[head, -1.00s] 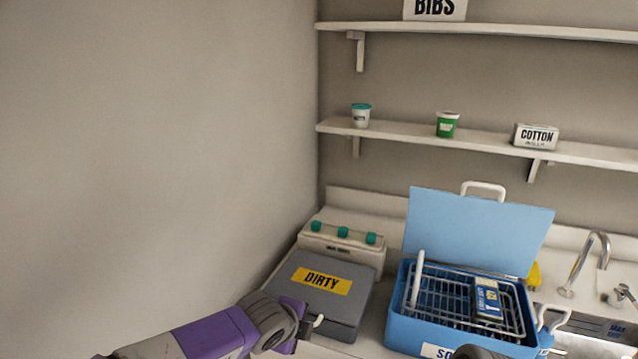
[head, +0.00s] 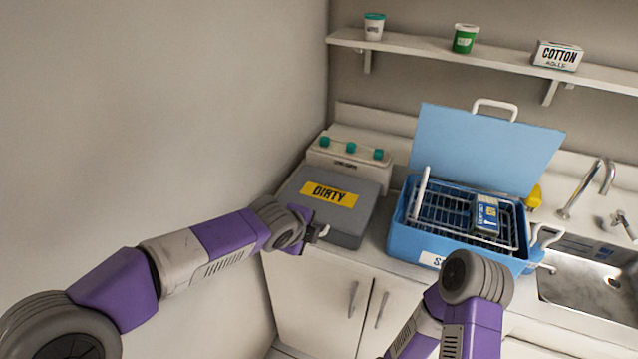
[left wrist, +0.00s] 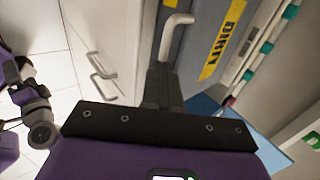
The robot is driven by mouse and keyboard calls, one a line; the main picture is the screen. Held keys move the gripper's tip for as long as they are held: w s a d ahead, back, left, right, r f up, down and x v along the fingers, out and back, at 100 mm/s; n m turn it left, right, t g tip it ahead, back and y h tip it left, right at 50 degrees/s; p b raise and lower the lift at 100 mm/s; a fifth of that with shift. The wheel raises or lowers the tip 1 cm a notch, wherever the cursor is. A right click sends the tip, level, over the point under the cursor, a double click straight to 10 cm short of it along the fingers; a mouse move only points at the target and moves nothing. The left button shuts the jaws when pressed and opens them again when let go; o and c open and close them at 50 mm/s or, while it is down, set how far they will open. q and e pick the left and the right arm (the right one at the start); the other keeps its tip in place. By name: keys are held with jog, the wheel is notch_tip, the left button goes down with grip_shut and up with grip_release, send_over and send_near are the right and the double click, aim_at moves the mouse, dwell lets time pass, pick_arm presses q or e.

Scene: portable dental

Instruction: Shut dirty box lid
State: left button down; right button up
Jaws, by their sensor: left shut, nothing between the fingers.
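The dirty box (head: 352,226) is grey with a yellow DIRTY label (head: 330,194) on its lid. It stands on the counter at the left, and its lid lies flat and looks down on the box. The label also shows in the left wrist view (left wrist: 222,40). My left gripper (head: 314,236) is at the front of the box, shut and empty. In the left wrist view its fingers (left wrist: 162,76) are just below the pale front handle (left wrist: 176,28); I cannot tell whether they touch it. My right arm shows at the lower right, but its gripper does not show.
An open blue box (head: 405,240) with a wire rack stands right of the dirty box, its lid (head: 480,145) raised. A white unit with teal knobs (head: 350,153) is behind the dirty box. A sink (head: 590,275) is at the right. Cabinet doors (head: 320,300) are below.

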pick_arm(q)
jog(key=s+a+r+p, duration=0.4)
jog(key=s+r, duration=0.2)
jog(key=s, duration=0.3)
jog(key=shift+a+r, duration=0.15)
jog(key=shift+a, duration=0.05)
